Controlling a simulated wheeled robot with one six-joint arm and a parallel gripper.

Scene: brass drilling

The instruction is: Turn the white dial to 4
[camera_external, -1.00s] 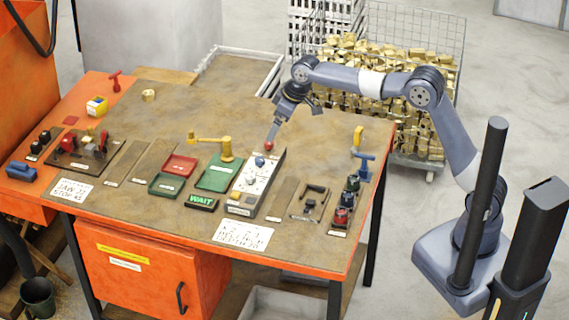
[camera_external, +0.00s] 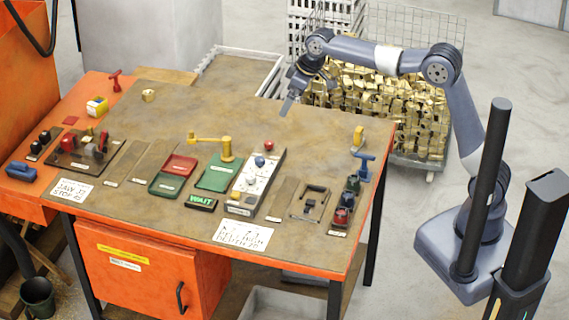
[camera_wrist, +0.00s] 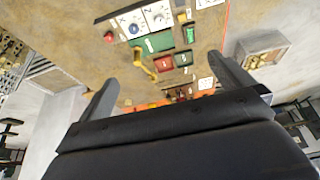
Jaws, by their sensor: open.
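The white dial is on the narrow grey control panel (camera_external: 244,207), which has a red button at its far end, a blue knob and white dial faces. The white dial (camera_external: 251,179) is too small to read. In the wrist view, white square dial faces (camera_wrist: 158,14) show at the top edge beside the blue knob (camera_wrist: 134,29) and red button (camera_wrist: 108,37). My gripper (camera_external: 286,112) is open and empty, raised above the far right of the table, beyond the panel and apart from it. Both fingers show spread in the wrist view (camera_wrist: 162,69).
Left of the panel are a green tray (camera_external: 217,177), a brass-coloured lever (camera_external: 226,147), and a green WAIT sign (camera_external: 201,203). The table's back middle is clear. A wire cage (camera_external: 420,120) of brass pieces stands behind.

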